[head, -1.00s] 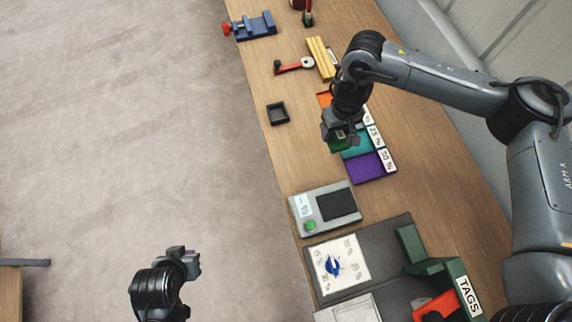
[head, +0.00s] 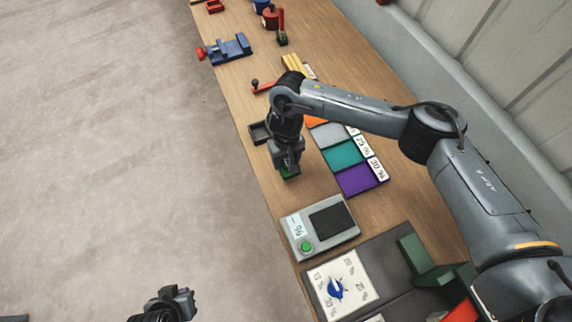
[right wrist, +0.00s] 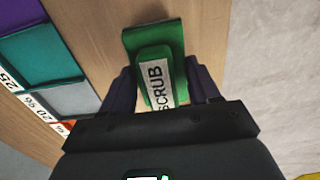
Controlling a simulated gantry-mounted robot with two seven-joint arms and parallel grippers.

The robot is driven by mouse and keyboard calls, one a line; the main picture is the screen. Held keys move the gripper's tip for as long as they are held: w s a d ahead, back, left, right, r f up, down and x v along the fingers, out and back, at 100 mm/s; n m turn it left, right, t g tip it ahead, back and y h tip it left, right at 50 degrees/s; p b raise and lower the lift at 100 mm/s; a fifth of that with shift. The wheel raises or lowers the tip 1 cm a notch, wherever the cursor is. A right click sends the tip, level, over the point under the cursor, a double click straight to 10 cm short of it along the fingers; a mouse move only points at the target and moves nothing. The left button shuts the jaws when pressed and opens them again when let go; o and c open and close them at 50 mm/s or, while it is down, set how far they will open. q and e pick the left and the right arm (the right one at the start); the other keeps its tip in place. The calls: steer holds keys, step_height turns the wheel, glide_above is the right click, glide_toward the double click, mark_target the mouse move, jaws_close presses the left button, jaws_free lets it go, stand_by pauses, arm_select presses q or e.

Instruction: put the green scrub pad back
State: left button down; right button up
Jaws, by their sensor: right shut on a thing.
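The green scrub pad (right wrist: 140,37) has a raised block on top with a white label reading "SCRUB". My right gripper (right wrist: 163,85) is shut on this block, one dark finger on each side, in the right wrist view. In the head view my right gripper (head: 288,165) points down over the wooden bench, with a green edge of the scrub pad (head: 289,174) showing below it. I cannot tell whether the pad touches the bench. My left gripper (head: 182,298) is at the bottom, away from the bench; its jaw opening is unclear.
A small black tray (head: 257,137) lies just beyond my right gripper. Right of it are orange, grey (head: 328,136), teal (head: 343,154) and purple (head: 358,180) squares with percent labels. A grey device with a green button (head: 302,231) stands nearer.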

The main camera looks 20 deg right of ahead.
mark_target(286, 164)
steer(key=shift+f+b, duration=1.1)
steer(key=shift+f, duration=0.95)
steer(key=o, duration=1)
steer(key=shift+f, duration=0.1)
